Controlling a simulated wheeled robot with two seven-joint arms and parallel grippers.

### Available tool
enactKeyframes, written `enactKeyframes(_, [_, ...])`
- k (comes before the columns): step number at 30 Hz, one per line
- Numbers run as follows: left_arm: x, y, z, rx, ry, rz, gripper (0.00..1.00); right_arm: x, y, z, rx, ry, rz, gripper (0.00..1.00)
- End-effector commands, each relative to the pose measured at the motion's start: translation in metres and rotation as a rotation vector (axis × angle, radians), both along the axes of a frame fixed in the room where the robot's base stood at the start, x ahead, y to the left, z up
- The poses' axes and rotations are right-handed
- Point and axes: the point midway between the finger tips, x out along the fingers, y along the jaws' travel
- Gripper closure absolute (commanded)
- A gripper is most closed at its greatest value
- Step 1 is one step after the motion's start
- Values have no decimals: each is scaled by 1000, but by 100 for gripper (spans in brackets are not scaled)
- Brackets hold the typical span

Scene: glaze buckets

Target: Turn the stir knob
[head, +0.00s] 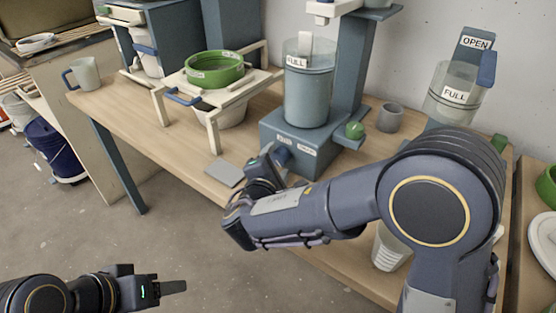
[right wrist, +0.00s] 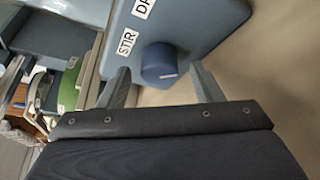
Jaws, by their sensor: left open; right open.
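The stir knob (right wrist: 163,64) is a short blue-grey cylinder on the front of a blue-grey mixer base (right wrist: 205,22), beside a label reading STIR. The knob also shows at the base's front in the head view (head: 281,154), partly hidden by my gripper. My right gripper (right wrist: 160,72) is open, with one finger on each side of the knob and a visible gap to both fingers. In the head view my right gripper (head: 268,160) is in front of the base's left end. My left gripper (head: 172,287) is open and empty over the floor at the lower left.
A bucket labelled FULL (head: 308,95) stands on the base, with a green knob (head: 354,130) to its right. A grey cup (head: 390,117) stands behind. A green sieve (head: 214,70) sits on a wooden stand at left. A grey tile (head: 224,173) lies at the table's front edge.

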Motion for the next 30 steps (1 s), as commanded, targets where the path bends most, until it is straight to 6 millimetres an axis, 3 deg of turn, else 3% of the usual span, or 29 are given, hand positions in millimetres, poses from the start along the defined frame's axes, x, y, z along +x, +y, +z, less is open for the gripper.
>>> enactKeyframes(4, [0,0,0,0,0,0,41,11,-3,-2,-1,0,-1,41])
enactKeyframes(12, [0,0,0,0,0,0,41,12,-4,-2,0,0,-1,41])
enactKeyframes(23, [0,0,0,0,0,0,41,12,-4,-2,0,0,-1,85])
enactKeyframes(30, [0,0,4,0,0,0,41,12,-3,-1,-18,12,0,85])
